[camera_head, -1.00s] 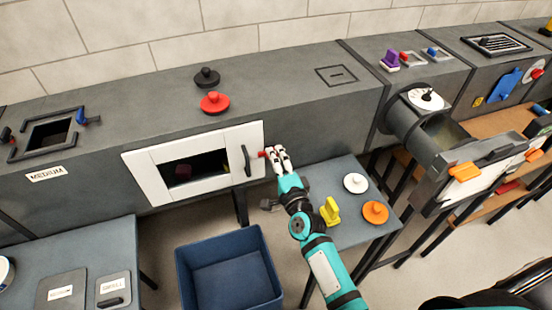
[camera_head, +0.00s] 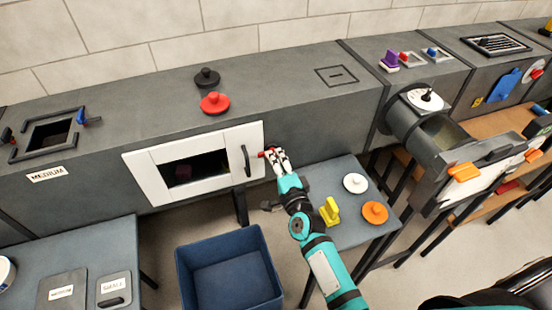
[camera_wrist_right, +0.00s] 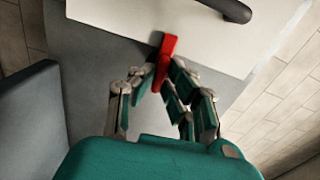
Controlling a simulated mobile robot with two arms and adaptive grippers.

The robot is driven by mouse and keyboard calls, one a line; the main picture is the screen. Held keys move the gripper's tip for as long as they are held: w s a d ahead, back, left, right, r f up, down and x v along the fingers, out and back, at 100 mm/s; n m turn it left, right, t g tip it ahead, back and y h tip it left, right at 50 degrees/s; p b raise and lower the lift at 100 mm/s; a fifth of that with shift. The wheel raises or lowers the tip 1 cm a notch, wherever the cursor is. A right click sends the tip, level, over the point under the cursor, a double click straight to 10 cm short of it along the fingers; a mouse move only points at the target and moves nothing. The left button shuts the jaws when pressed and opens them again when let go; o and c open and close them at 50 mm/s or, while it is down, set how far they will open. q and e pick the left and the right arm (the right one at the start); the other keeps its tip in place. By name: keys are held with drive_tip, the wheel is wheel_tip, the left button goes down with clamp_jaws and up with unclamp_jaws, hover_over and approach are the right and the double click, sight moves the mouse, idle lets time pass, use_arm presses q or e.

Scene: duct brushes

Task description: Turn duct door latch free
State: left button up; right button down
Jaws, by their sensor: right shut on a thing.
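The duct door (camera_head: 140,180) is a white framed panel with a dark window on the front of the grey duct. It looks closed. Its black handle (camera_head: 246,161) is near its right edge and also shows in the right wrist view (camera_wrist_right: 228,8). The red latch (camera_head: 265,154) sits at the door's right edge. In the right wrist view the latch (camera_wrist_right: 166,50) lies between my right gripper's fingers, its upper end over the white door edge. My right gripper (camera_head: 277,156) is shut on the latch. My left gripper is not in view.
A blue bin (camera_head: 187,274) stands on the floor below the door. A grey side table (camera_head: 337,238) holds a yellow brush (camera_head: 330,211), a white knob (camera_head: 355,183) and an orange knob (camera_head: 374,212). Red (camera_head: 214,103) and black (camera_head: 207,78) knobs sit on the duct top.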

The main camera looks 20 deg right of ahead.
drive_tip(key=shift+f+n+p, duration=0.1)
drive_tip(key=shift+n+p, duration=3)
drive_tip(key=shift+n, duration=5.5)
drive_tip(key=c, duration=1.4)
unclamp_jaws()
drive_tip(key=s, duration=1.2)
drive_tip(key=shift+d, duration=0.2)
